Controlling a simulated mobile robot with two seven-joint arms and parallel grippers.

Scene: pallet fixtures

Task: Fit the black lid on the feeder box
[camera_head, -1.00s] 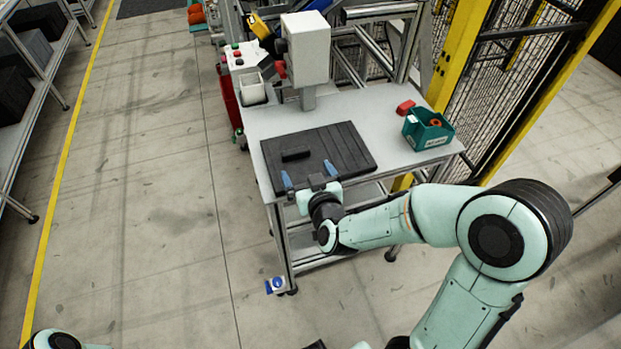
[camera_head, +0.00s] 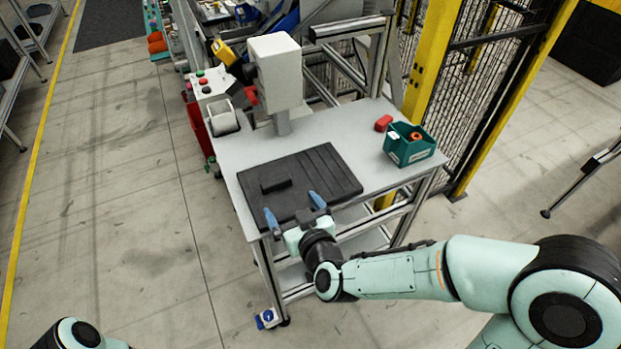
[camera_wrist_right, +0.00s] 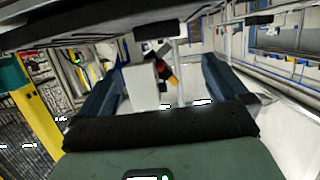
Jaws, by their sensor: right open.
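A flat black panel (camera_head: 325,175) with grooves on its right part lies on the grey table. A small black block (camera_head: 276,185) sits on its left part; I cannot tell whether block or panel is the lid. The block also shows at the top of the right wrist view (camera_wrist_right: 155,30). My right gripper (camera_head: 295,209) is open and empty at the panel's front edge, blue fingers apart, nearer than the block. A white box (camera_head: 277,75) stands on a post at the table's back. A teal bin (camera_head: 410,150) stands at the right. Which is the feeder box is unclear. My left gripper is out of view.
A red piece (camera_head: 383,123) lies behind the teal bin. A control box with buttons (camera_head: 205,85) and a small white container (camera_head: 223,119) stand at the table's back left. A yellow post (camera_head: 430,70) and mesh fence stand at the right. The floor left is clear.

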